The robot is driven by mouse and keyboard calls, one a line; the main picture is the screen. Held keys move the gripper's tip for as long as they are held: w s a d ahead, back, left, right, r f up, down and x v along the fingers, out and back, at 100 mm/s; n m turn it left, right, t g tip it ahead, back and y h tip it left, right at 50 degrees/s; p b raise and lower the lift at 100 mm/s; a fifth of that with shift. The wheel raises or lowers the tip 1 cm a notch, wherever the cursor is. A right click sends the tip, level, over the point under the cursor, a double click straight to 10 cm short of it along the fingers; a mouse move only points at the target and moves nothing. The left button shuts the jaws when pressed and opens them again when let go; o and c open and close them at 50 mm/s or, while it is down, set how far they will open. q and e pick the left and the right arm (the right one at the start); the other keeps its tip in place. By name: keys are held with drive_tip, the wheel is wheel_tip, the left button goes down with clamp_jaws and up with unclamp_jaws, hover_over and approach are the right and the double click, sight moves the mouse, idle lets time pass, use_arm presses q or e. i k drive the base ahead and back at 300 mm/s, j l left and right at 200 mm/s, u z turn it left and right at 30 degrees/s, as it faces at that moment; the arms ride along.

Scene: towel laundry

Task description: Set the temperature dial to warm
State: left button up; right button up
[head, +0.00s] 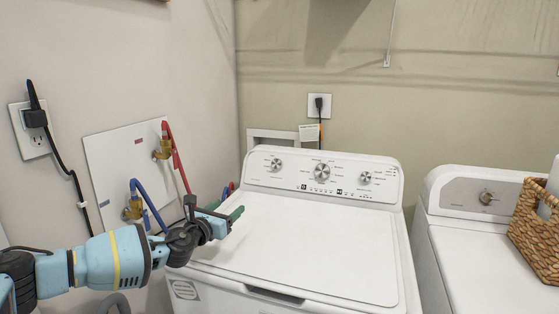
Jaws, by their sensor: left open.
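The white washing machine (300,245) stands in the middle of the head view with its lid shut. Its control panel (290,182) at the back carries three silver dials: a left dial (276,164), a larger middle dial (322,172) and a right dial (366,178). The labels are too small to read, so I cannot tell which is the temperature dial or where it points. My left gripper (233,214) is open and empty above the left edge of the washer's top, apart from the dials, in front of and left of the panel. My right gripper is not in view.
A second white machine (465,235) stands at the right, with a wicker basket (535,230) on top. Water valves with a red hose (176,155) and a blue hose (150,205) are on the left wall. The washer lid is clear.

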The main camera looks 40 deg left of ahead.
sight(277, 164)
drive_tip(key=i+j, duration=0.25)
drive_tip(key=i, duration=0.25)
drive_tip(key=i+j, duration=0.2)
drive_tip(key=i, duration=0.25)
